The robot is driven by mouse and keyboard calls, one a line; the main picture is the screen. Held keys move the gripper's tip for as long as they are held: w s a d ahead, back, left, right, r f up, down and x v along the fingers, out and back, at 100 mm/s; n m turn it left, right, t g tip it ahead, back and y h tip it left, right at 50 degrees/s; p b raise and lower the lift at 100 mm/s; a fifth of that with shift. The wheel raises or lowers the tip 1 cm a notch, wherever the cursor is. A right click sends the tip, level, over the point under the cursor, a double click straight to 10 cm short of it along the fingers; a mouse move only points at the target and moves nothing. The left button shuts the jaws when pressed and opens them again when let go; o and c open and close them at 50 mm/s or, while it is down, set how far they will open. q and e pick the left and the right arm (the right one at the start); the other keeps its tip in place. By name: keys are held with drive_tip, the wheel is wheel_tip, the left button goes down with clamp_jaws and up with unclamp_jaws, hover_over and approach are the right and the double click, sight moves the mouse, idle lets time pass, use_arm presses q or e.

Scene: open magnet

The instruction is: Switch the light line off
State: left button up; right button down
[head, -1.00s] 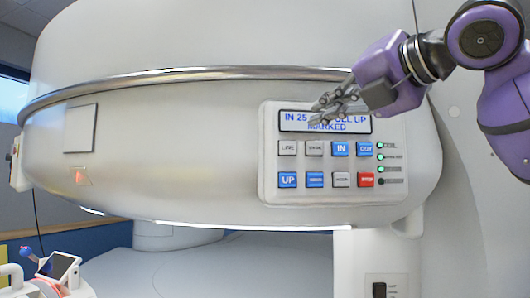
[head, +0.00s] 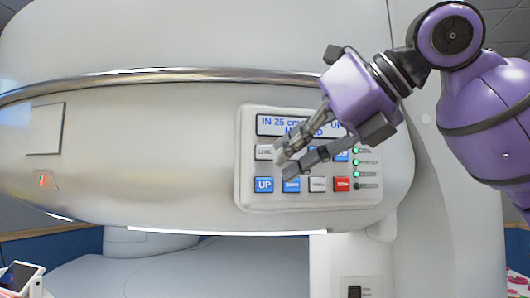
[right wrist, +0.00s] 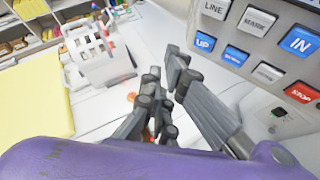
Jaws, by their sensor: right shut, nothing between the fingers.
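The control panel (head: 300,201) is on the curved front of the magnet, with two rows of buttons under a blue-lettered display (head: 285,123). The grey LINE button (head: 265,152) is at the upper left of the rows; it shows at the top edge of the right wrist view (right wrist: 215,9). My right gripper (head: 281,168) is shut and empty, its fingertips in front of the panel just right of LINE and above UP. I cannot tell whether they touch. The gripper and fingers hide most of the upper row's middle and part of the display. My left gripper is not in view.
Three green lamps (head: 356,162) glow right of the buttons, with a dark one below. A red light mark (head: 45,181) shows on the housing at left. A metal rail (head: 170,75) runs above the panel. A white container (right wrist: 98,55) shows in the wrist view.

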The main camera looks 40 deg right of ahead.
sight(264, 152)
use_arm(q)
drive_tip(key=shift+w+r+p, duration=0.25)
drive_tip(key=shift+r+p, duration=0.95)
drive_tip(key=shift+p, duration=0.15)
use_arm(e)
drive_tip(key=w+d, duration=0.3)
drive_tip(key=w, duration=0.4)
drive_tip(key=shift+w+d, duration=0.15)
drive_tip(key=shift+w, duration=0.2)
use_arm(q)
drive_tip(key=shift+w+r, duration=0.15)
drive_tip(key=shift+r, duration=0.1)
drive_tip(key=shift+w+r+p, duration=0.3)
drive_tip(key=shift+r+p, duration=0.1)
use_arm(e)
drive_tip(key=shift+w+d, duration=0.15)
drive_tip(key=shift+w, duration=0.25)
